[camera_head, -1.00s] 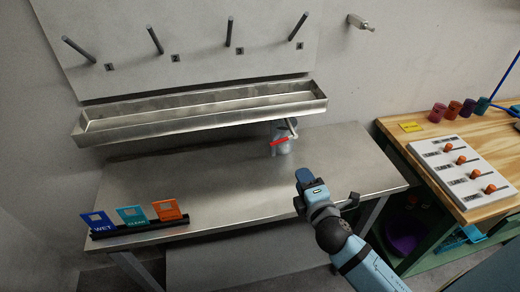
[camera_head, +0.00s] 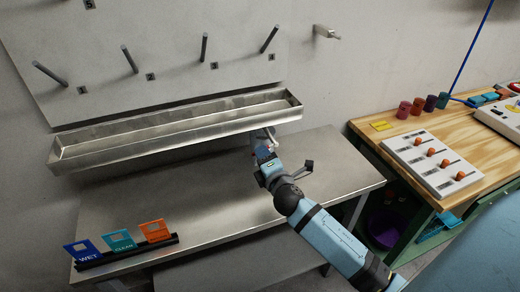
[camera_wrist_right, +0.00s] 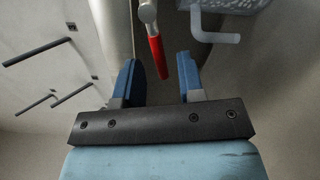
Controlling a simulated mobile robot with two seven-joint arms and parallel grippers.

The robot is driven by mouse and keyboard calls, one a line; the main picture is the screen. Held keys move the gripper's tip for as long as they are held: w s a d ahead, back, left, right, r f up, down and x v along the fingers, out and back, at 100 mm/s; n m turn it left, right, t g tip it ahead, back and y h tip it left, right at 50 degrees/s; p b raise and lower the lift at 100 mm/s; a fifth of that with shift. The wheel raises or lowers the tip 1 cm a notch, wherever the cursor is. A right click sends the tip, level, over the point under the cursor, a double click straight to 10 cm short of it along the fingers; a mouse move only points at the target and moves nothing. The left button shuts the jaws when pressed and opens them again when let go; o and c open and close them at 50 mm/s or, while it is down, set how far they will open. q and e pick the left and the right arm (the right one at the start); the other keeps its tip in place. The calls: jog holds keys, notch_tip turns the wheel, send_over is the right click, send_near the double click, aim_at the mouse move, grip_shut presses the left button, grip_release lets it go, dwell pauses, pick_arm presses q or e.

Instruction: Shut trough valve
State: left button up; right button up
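The steel trough (camera_head: 180,128) hangs on the wall above a steel table. The valve's red lever (camera_wrist_right: 157,58) shows in the right wrist view, joined to a pale metal fitting (camera_wrist_right: 147,12) at the trough. My right gripper (camera_head: 263,153) is at the trough's right end and hides most of the valve in the head view. In the right wrist view the gripper (camera_wrist_right: 158,68) is open, with the lever's free end between its two blue fingertips. I cannot tell whether a finger touches it. My left gripper is not in view.
A grey translucent vessel with a handle (camera_wrist_right: 222,37) is close right of the lever. The steel table (camera_head: 215,195) holds blue, teal and orange cards (camera_head: 121,241) at left. Pegs (camera_head: 130,59) stick out above the trough. A wooden bench with a switch panel (camera_head: 432,163) stands at right.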

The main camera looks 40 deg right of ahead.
jog(key=shift+x, duration=1.5)
jog(key=shift+c, duration=0.3)
grip_shut()
jog(key=shift+a+r+m+p, duration=0.15)
jog(key=shift+r+m+p, duration=0.3)
jog(key=shift+m, duration=0.45)
jog(key=shift+r+m, duration=0.25)
jog(key=shift+m, duration=0.45)
jog(key=shift+o, duration=0.3)
grip_release()
